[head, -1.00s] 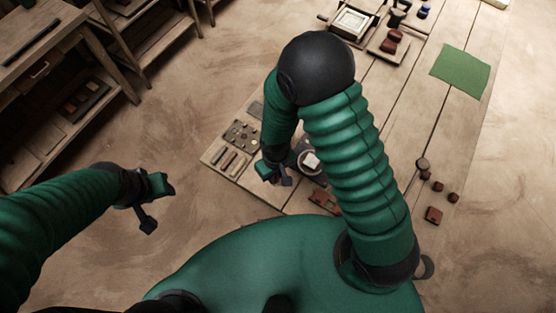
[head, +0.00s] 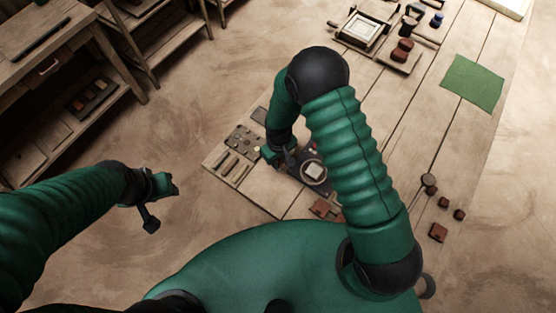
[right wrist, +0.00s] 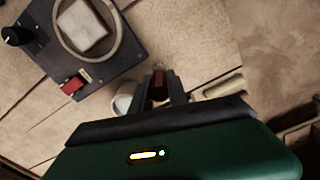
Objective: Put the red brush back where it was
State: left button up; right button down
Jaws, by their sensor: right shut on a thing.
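My right gripper (head: 285,160) is over the near left part of the table, beside a dark press plate. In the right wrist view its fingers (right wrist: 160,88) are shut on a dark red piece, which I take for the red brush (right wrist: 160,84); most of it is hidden. The dark plate (right wrist: 52,50) carries a ring with a pale square tile (right wrist: 82,27), a black knob (right wrist: 15,36) and a small red block (right wrist: 72,86). My left gripper (head: 163,206) is open and empty, off the table on the left.
A white cup (right wrist: 123,102) stands close by the right gripper's fingers. A tray with several small tools (head: 234,166) lies at the table's left edge. A green mat (head: 472,83) lies at the far right. Several small dark pieces (head: 438,232) sit near the table's right edge.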

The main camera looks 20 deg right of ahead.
jog(key=shift+f, duration=0.8)
jog(key=shift+a, duration=0.25)
jog(key=c, duration=1.3)
grip_release()
jog(key=shift+a, duration=0.15)
jog(key=shift+d, duration=0.2)
jog(key=shift+r, duration=0.15)
jog(key=r, duration=1.3)
jog(key=shift+s+d+r+b, duration=0.1)
jog(key=shift+s+d+b, duration=0.1)
jog(key=shift+d+b, duration=0.15)
jog(key=s+d+r+m+t, duration=0.1)
jog(key=s+d+r, duration=0.1)
jog(key=s+r, duration=0.1)
jog(key=s+d+r+m, duration=0.1)
jog(key=s+d+r, duration=0.1)
jog(key=s+r, duration=0.1)
jog(key=s+d+r+m+t, duration=0.1)
jog(key=s+d+r+m, duration=0.1)
jog(key=s+r, duration=0.1)
jog(key=shift+r+t, duration=0.3)
jog(key=shift+r, duration=0.05)
